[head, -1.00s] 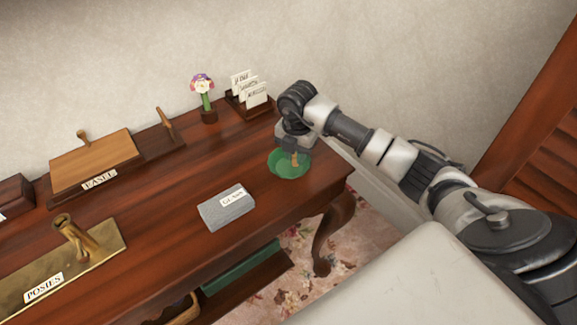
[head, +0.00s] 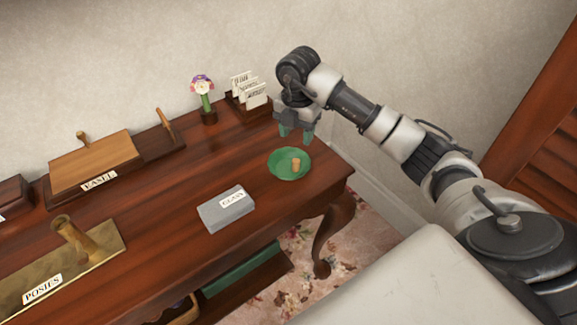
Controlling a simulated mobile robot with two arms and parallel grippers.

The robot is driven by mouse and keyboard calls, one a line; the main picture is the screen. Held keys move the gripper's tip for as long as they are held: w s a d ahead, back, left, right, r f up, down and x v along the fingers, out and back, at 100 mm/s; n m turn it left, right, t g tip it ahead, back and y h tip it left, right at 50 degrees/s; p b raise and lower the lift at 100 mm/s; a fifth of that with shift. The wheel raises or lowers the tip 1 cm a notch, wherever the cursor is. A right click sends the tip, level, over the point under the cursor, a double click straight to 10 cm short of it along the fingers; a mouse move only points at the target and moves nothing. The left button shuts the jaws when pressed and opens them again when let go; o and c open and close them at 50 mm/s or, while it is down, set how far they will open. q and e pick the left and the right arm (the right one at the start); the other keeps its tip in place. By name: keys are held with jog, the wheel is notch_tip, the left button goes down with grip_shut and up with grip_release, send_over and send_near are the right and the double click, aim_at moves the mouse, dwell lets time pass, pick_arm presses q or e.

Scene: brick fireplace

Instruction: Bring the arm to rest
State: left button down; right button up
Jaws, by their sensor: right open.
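My right gripper (head: 297,138) hangs above the right end of the wooden table, with its green-tipped fingers apart and nothing between them. Below it, a round green dish (head: 280,172) rests on the tabletop. A small tan, cork-like piece (head: 296,164) stands in the dish, apart from the fingers. My right arm reaches in from the right side of the picture. My left gripper does not show.
On the table (head: 170,222) are a grey block labelled GLASS (head: 222,212), a brass plate labelled POSIES (head: 30,298), a wooden EASEL board (head: 92,165), a flower figure (head: 204,95) and a card rack (head: 250,100). A wall stands behind. Air around the gripper looks clear.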

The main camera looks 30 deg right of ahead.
jog(key=shift+r, duration=1.55)
